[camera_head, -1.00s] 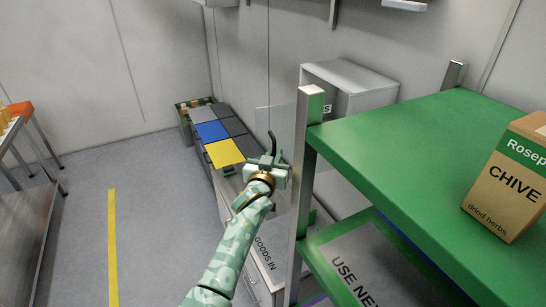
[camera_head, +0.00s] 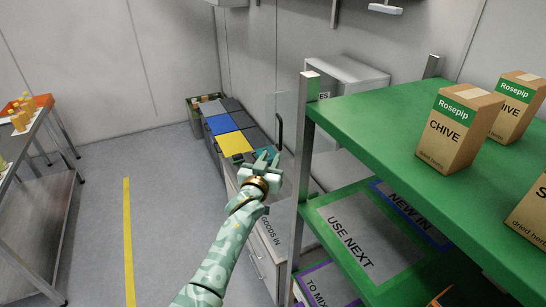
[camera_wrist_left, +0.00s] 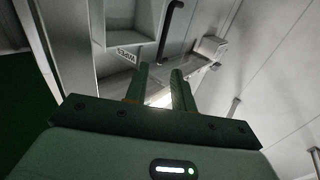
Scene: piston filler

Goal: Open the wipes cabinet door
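The wipes cabinet (camera_head: 350,72) is a pale grey box on the back wall side, partly hidden behind the shelf post. Its clear door panel (camera_head: 287,108) stands out to the left of it, with a dark upright handle (camera_head: 279,130); the door looks swung open. In the left wrist view the cabinet (camera_wrist_left: 130,22) shows its hollow inside and part of its label, and the black handle (camera_wrist_left: 169,32) is beyond the fingertips. My left gripper (camera_head: 264,156) is below and left of the handle, apart from it. Its fingers (camera_wrist_left: 160,82) are apart and empty. My right gripper is out of view.
A green shelf rack (camera_head: 400,125) with herb boxes (camera_head: 460,130) and a steel post (camera_head: 304,140) stands close on the right. Bins with blue and yellow lids (camera_head: 235,143) line the wall. A steel table (camera_head: 40,195) is at left; the floor between is clear.

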